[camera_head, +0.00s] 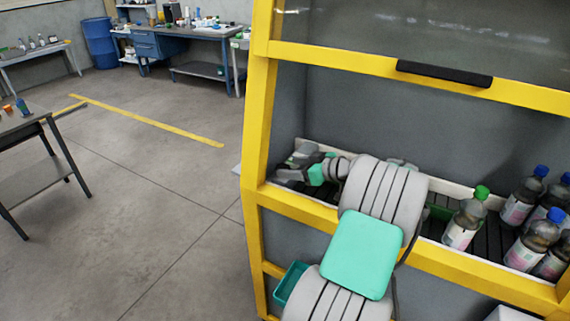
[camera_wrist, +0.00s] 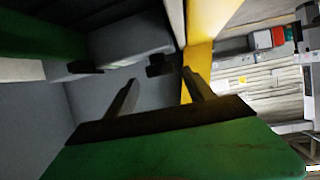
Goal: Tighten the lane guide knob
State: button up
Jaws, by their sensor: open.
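My gripper (camera_wrist: 160,88) is open, its two fingers apart with nothing between them in the wrist view. Past the fingertips, a small dark knob-like part (camera_wrist: 160,66) sits on the edge of a grey block (camera_wrist: 130,42), near the right finger. A second dark part (camera_wrist: 85,67) sits farther left on the same block. I cannot tell for sure which one is the lane guide knob. In the head view my arm reaches into the yellow-framed machine, and my gripper (camera_head: 292,172) is at the left end of the conveyor. The knob is not discernible there.
A green-capped bottle (camera_head: 466,219) and several blue-capped bottles stand on the dark conveyor (camera_head: 433,229), right of my arm. A yellow post (camera_wrist: 203,45) is close to the right finger. The raised guard with a black handle (camera_head: 444,73) is above. Open floor is at left.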

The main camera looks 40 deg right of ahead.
jog(key=shift+x, duration=1.3)
grip_shut()
